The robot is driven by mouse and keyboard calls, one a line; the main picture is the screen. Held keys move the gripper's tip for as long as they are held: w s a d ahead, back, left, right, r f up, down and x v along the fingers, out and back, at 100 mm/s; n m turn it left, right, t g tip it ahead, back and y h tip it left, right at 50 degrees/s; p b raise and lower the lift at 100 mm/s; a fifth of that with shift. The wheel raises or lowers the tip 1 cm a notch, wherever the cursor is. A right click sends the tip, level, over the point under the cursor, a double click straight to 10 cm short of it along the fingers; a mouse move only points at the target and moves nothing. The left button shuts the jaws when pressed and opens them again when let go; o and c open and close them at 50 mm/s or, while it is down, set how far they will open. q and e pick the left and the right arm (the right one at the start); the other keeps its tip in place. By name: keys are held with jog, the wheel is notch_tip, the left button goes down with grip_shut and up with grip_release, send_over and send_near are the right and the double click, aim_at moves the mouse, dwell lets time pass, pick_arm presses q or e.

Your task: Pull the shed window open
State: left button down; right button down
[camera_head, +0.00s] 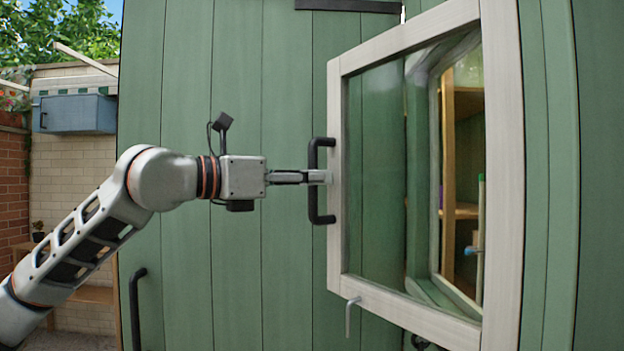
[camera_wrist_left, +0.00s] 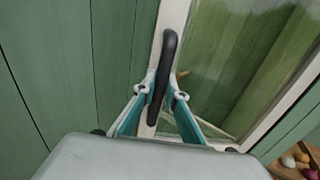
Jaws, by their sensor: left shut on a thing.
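The shed window (camera_head: 502,190) has a pale wooden frame and a glass pane. It stands swung outward from the green shed wall, with its free edge toward the left. A black bar handle (camera_head: 314,205) is fixed upright on that left edge. My left gripper (camera_head: 322,177) is shut on the handle near its middle. In the left wrist view the teal fingers sit on both sides of the handle (camera_wrist_left: 168,62). The window frame also shows there (camera_wrist_left: 175,17). My right gripper is in neither view.
Green plank walls (camera_head: 237,80) surround the window. Wooden shelves (camera_head: 466,105) show through the opening and glass. A metal stay (camera_head: 349,316) hangs under the window frame. Another black handle (camera_head: 135,305) is at the lower left. A blue box (camera_head: 75,114) hangs on the brick wall.

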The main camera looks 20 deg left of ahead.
pick_arm(q)
jog(key=s+a, duration=0.2)
jog(key=s, duration=0.3)
jog(key=shift+s+a+b, duration=0.25)
jog(key=shift+s+b, duration=0.05)
jog(key=c, duration=2.1)
grip_release()
jog(key=shift+a, duration=0.1)
jog(key=shift+s, duration=0.1)
jog(key=shift+v, duration=5.9)
